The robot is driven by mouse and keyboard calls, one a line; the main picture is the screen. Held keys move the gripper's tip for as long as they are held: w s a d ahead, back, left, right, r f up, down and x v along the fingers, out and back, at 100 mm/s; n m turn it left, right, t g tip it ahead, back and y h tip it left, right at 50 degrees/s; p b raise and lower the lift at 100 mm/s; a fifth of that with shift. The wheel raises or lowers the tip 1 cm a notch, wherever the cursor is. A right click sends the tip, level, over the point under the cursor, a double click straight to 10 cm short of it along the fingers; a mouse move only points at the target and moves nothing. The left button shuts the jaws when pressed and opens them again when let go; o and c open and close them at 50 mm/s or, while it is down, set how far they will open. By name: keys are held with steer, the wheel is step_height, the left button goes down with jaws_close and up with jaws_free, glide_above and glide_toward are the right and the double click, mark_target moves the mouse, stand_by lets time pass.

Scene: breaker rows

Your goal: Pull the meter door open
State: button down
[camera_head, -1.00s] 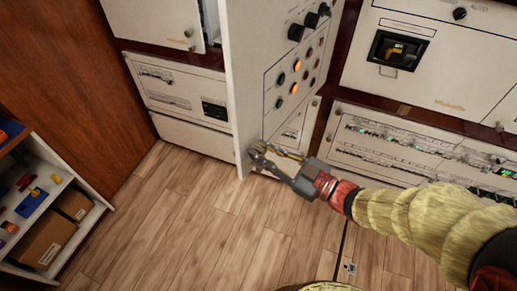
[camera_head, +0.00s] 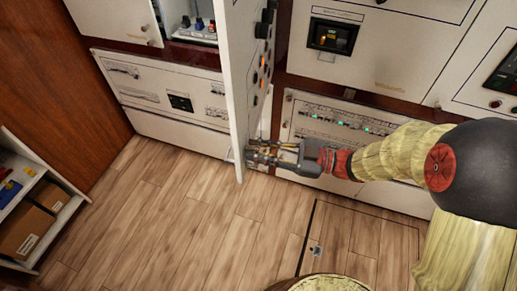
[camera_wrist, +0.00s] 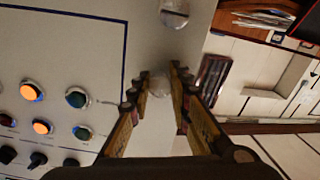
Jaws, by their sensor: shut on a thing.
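The meter door (camera_head: 237,95) is a tall pale panel that stands swung out from the cabinet, seen nearly edge-on in the head view. Its face carries knobs and orange and green lamps, which show large at the left of the wrist view (camera_wrist: 70,65). My gripper (camera_head: 252,154) is at the door's lower free edge. In the wrist view my gripper (camera_wrist: 158,86) has its two fingers on either side of a round pale knob (camera_wrist: 159,87) near that edge and is shut on it. The fingers partly hide the knob.
An open shelf (camera_head: 40,205) with boxes stands at the far left. Cabinet fronts (camera_head: 180,98) line the back on both sides of the door. The wooden floor (camera_head: 185,220) in front is clear, with a hatch outline (camera_head: 360,240) at the right.

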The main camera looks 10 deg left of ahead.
steer(key=c, duration=1.6)
jaws_free()
steer(key=d, duration=0.8)
steer(key=s+d, duration=0.1)
steer(key=d, duration=0.3)
steer(key=shift+a, duration=0.1)
